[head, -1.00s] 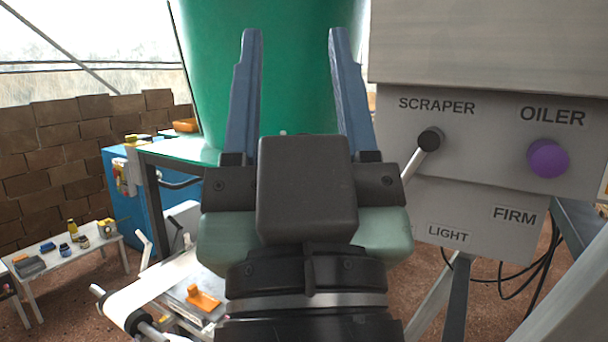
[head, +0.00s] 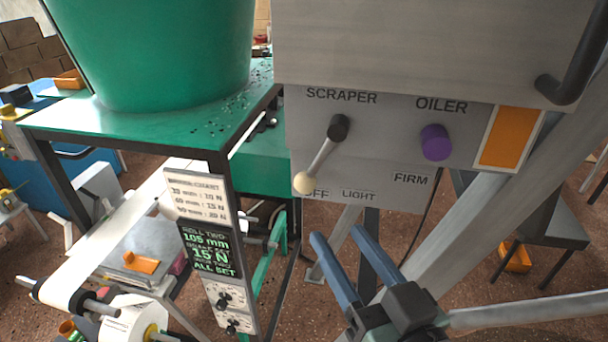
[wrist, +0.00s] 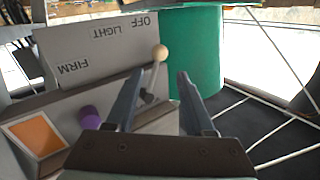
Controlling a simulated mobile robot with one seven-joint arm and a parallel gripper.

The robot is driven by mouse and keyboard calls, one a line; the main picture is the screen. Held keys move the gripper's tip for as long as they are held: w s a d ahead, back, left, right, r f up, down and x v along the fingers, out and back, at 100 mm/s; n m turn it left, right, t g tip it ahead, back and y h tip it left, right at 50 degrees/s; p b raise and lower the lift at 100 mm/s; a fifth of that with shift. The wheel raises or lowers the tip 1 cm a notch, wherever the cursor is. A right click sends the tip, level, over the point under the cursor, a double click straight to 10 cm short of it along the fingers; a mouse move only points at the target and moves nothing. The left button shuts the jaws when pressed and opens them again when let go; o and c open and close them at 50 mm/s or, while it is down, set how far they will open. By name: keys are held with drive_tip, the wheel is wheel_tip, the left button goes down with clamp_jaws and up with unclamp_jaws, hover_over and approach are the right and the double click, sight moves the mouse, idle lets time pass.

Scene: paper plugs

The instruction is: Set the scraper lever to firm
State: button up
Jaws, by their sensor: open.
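The scraper lever (head: 321,158) is on the grey panel (head: 375,160) under the word SCRAPER. It has a black pivot and a cream ball knob (head: 303,183). It slants down and left, with the knob beside the OFF label. LIGHT (head: 358,195) and FIRM (head: 411,179) are printed to the right of OFF. My gripper (head: 338,234) is open and empty, below the panel and below right of the knob. In the wrist view, the knob (wrist: 160,52) shows beyond the gap between my fingertips (wrist: 160,75), apparently apart from them.
A purple oiler knob (head: 436,142) and an orange square (head: 508,137) sit right of the lever. A display post (head: 212,255) and green table (head: 130,128) stand left. A slanted metal leg (head: 480,210) rises right of my gripper.

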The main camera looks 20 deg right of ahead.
sight(310, 189)
drive_tip(key=w+b, duration=0.1)
drive_tip(key=b, duration=0.3)
drive_tip(key=w+b, duration=0.1)
drive_tip(key=b, duration=0.2)
drive_tip(key=shift+w+f+b, duration=0.1)
drive_tip(key=shift+f+b, duration=0.2)
drive_tip(key=shift+b, duration=0.1)
drive_tip(key=shift+b, duration=0.55)
drive_tip(key=w+p, duration=0.1)
drive_tip(key=w, duration=0.2)
drive_tip(key=w+p, duration=0.2)
drive_tip(key=w, duration=0.1)
drive_tip(key=w+p, duration=0.2)
drive_tip(key=w, duration=0.1)
drive_tip(key=shift+w+r, duration=0.3)
drive_tip(key=shift+r, duration=0.1)
drive_tip(key=shift+w+f+p, duration=0.1)
drive_tip(key=shift+w+p, duration=0.2)
drive_tip(key=shift+w, duration=0.2)
clamp_jaws()
